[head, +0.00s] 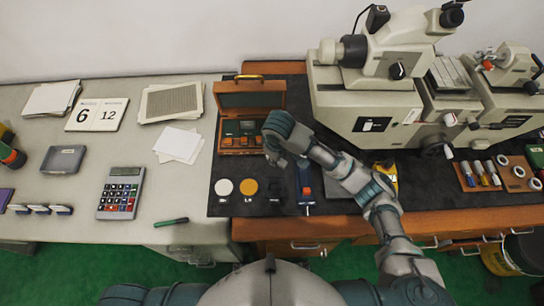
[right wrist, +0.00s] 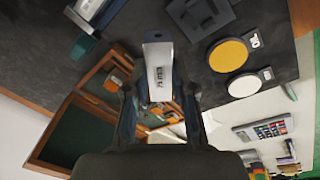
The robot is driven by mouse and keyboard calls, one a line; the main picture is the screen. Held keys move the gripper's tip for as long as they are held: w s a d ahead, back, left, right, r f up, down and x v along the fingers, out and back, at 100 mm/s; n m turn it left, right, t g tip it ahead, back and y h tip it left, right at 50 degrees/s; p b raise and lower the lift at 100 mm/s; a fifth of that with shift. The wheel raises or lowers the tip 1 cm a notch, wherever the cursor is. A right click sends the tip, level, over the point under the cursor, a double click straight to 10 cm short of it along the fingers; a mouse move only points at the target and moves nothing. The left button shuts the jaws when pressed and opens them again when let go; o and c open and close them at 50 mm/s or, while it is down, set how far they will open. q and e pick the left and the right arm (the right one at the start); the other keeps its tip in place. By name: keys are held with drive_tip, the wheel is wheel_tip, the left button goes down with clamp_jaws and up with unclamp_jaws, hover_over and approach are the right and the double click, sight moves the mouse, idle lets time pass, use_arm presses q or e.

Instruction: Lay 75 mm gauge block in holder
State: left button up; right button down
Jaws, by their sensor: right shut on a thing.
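My right gripper (head: 277,160) is shut on the 75 mm gauge block (right wrist: 159,75), a pale metal bar with dark lettering. In the right wrist view, the block stands between the two fingers (right wrist: 157,100). In the head view the gripper hides the block, at the front right of the open wooden case (head: 251,97). A dark stepped block (head: 273,192) and a blue and metal device (head: 306,187) lie on the dark mat nearby; they also show in the right wrist view. I cannot tell which is the holder. My left gripper is out of view.
White (head: 224,187) and yellow (head: 248,187) discs lie on the mat (head: 230,207), left of the dark block. A large measuring machine (head: 370,110) stands at the right. A calculator (head: 120,192) and papers lie on the left table.

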drive_tip(key=d+m, duration=0.1)
drive_tip(key=m, duration=0.1)
drive_tip(key=d+m, duration=0.1)
drive_tip(key=m, duration=0.2)
drive_tip(key=shift+d+r+h, duration=0.1)
drive_tip(key=shift+d+h, duration=0.05)
drive_tip(key=shift+h, duration=0.25)
drive_tip(key=shift+d+m+h, duration=0.2)
drive_tip(key=shift+d+m, duration=0.3)
drive_tip(key=shift+m, duration=0.7)
drive_tip(key=shift+d+m+h, duration=0.2)
drive_tip(key=shift+d+m, duration=0.25)
drive_tip(key=shift+m, duration=0.75)
drive_tip(key=shift+d, duration=0.15)
